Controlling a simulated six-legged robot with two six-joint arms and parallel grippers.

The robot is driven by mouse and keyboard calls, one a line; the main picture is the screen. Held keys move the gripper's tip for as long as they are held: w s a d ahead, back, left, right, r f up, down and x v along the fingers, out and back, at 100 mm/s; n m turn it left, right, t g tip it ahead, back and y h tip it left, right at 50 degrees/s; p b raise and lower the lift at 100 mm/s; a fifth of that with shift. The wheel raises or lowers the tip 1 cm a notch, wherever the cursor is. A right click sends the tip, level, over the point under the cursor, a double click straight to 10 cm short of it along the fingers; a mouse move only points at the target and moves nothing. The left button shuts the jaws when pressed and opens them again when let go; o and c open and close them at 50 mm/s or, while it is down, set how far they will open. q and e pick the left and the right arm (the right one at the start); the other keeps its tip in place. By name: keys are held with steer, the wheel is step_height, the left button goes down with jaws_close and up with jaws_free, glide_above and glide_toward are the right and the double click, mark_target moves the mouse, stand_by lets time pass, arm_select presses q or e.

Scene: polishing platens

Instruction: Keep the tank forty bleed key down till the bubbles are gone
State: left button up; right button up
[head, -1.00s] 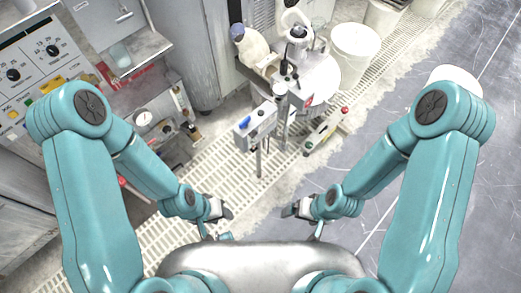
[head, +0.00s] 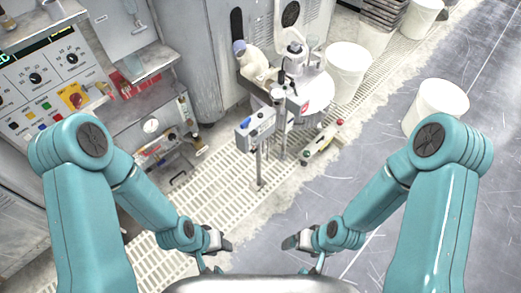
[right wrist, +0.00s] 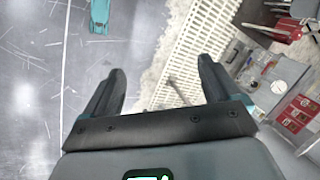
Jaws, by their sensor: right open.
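A control panel (head: 44,78) with black dials and several coloured keys stands at the far left; its labels are too small to read, so I cannot tell which key is the tank forty bleed key. No bubbles can be made out. My left gripper (head: 219,243) hangs low in front of my body, well away from the panel; its jaws are too small to judge. My right gripper (head: 297,242) is low to its right, over the floor. In the right wrist view my right gripper (right wrist: 157,88) is open with nothing between its fingers.
A grey box on a post (head: 256,129) with a blue part stands ahead, beside a round white machine (head: 314,92). A low device with red and green knobs (head: 323,142) lies on the floor. White buckets (head: 437,103) stand at right. Grating (head: 215,182) and grey floor are open.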

steer(key=shift+a, duration=0.1)
steer(key=shift+w, duration=0.1)
steer(key=shift+w, duration=0.2)
jaws_close()
stand_by(1.4)
